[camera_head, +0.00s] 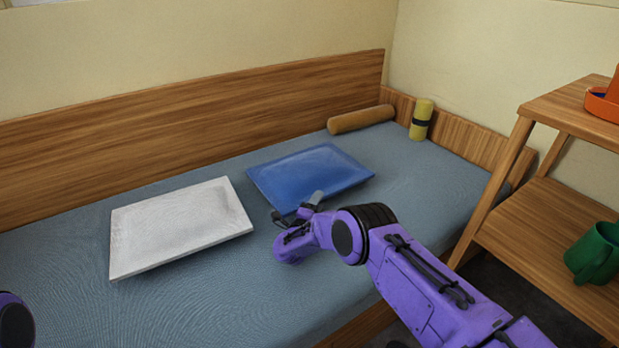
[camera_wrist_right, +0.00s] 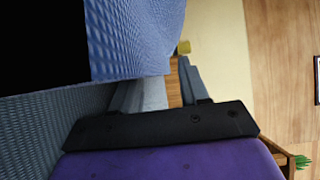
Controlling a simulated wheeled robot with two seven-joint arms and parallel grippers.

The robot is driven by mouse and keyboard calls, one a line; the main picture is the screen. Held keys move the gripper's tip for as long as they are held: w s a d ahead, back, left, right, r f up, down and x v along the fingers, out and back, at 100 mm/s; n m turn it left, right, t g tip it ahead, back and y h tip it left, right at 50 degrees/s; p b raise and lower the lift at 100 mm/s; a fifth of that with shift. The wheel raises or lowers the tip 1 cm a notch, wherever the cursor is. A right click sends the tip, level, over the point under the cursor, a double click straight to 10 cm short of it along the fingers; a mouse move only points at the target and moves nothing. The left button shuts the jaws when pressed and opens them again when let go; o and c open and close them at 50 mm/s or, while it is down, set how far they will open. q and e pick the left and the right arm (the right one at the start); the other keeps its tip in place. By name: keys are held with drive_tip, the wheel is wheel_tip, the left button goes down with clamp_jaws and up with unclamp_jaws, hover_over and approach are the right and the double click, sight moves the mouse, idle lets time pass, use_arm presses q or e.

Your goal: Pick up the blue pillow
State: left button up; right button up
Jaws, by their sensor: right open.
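The blue pillow (camera_head: 310,172) lies flat on the bed, right of the white pillow. My right gripper (camera_head: 297,209) is open at the pillow's front edge, with one fingertip at or over that edge. In the right wrist view the blue pillow (camera_wrist_right: 140,35) fills the upper left, close to the open fingers (camera_wrist_right: 168,92). Whether the fingers touch it or have it between them I cannot tell. Of my left arm only a purple part shows at the lower left edge; its gripper is out of view.
The white pillow (camera_head: 178,226) lies left on the bed (camera_head: 60,270). A brown bolster (camera_head: 360,119) and a yellow roll with a dark band (camera_head: 421,119) are at the far corner. A wooden shelf (camera_head: 545,225) with a green mug (camera_head: 596,254) and an orange object (camera_head: 604,102) stands at right.

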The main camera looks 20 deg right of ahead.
drive_tip(key=shift+w+d, duration=0.1)
drive_tip(key=shift+w, duration=0.05)
drive_tip(key=shift+r, duration=0.1)
clamp_jaws()
